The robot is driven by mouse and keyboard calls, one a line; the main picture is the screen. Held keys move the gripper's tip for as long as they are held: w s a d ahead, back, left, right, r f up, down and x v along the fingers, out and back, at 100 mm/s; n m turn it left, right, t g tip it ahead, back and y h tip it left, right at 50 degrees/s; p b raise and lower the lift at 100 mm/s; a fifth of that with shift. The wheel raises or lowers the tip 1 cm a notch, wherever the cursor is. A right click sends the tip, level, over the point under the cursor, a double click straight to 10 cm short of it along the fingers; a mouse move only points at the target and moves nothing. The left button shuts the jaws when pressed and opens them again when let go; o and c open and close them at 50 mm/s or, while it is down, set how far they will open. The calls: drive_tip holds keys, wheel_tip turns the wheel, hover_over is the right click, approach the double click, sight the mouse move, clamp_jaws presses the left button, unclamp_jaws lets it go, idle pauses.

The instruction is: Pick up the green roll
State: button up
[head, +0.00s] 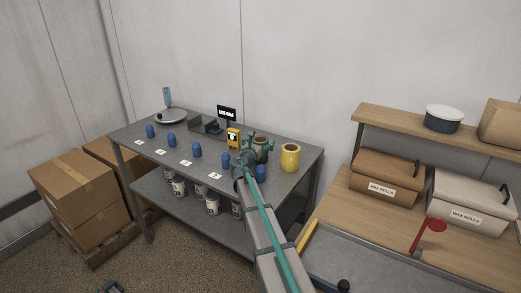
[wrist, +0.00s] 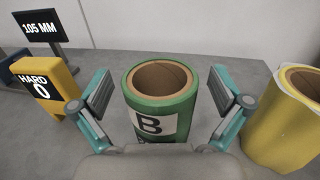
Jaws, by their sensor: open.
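The green roll (wrist: 162,108) stands upright on the grey table, with a brown core and a white label marked "B". In the wrist view it sits between the two open fingers of my gripper (wrist: 162,95), with a small gap showing on each side. In the head view the green roll (head: 261,150) is partly hidden behind my gripper (head: 254,148) at the right part of the table. The lower part of the roll is hidden by the gripper body in the wrist view.
A yellow roll (wrist: 285,118) stands close on the right. A yellow device (wrist: 45,88) marked "HARD 0" and a "105 MM" display (wrist: 42,27) are on the left. Several blue cylinders (head: 197,150) line the table's front (head: 160,162). Boxes (head: 387,175) sit on the right bench.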

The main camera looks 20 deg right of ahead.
drive_tip(key=c, duration=1.3)
